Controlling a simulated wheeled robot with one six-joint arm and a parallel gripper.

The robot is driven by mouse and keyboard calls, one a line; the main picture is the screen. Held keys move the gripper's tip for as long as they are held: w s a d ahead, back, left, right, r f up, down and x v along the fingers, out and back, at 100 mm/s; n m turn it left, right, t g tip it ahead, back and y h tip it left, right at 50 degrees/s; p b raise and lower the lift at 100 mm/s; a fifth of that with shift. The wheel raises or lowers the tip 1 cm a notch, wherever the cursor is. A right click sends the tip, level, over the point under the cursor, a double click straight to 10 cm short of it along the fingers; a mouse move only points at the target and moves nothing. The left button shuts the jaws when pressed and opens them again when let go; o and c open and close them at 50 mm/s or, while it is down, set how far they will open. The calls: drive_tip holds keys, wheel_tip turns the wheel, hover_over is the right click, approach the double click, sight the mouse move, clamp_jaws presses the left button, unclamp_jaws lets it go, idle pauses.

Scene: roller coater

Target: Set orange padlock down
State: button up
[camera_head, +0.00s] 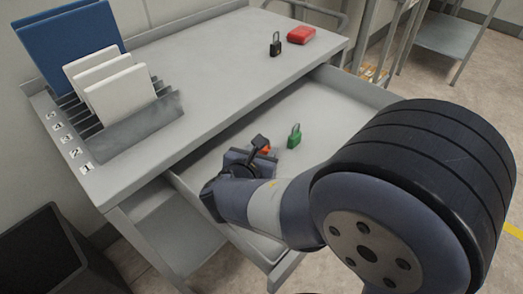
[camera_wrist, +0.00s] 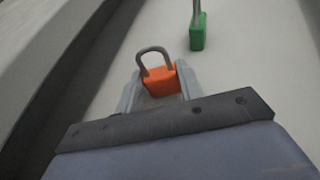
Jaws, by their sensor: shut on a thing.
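An orange padlock (camera_wrist: 159,80) with a grey shackle is between the two fingers of my gripper (camera_wrist: 160,88) in the wrist view. My gripper is shut on its body, and the shackle points up and away. In the head view only a small part of the orange padlock (camera_head: 266,150) shows beside my gripper (camera_head: 262,151). The gripper is low inside the open drawer (camera_head: 335,112). I cannot tell whether the padlock touches the drawer floor.
A green padlock (camera_head: 294,136) stands upright in the drawer, to the right of my gripper. A numbered rack (camera_head: 135,125) holds panels at left. The drawer floor around the green padlock is clear.

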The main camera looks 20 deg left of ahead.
drive_tip(key=o, duration=1)
drive_tip(key=shift+o, duration=0.2)
drive_tip(key=shift+s+r+p, duration=0.25)
drive_tip(key=shift+r+p, duration=0.05)
drive_tip(key=shift+p, duration=0.05)
drive_tip(key=p+v, duration=0.1)
drive_tip(key=v, duration=0.6)
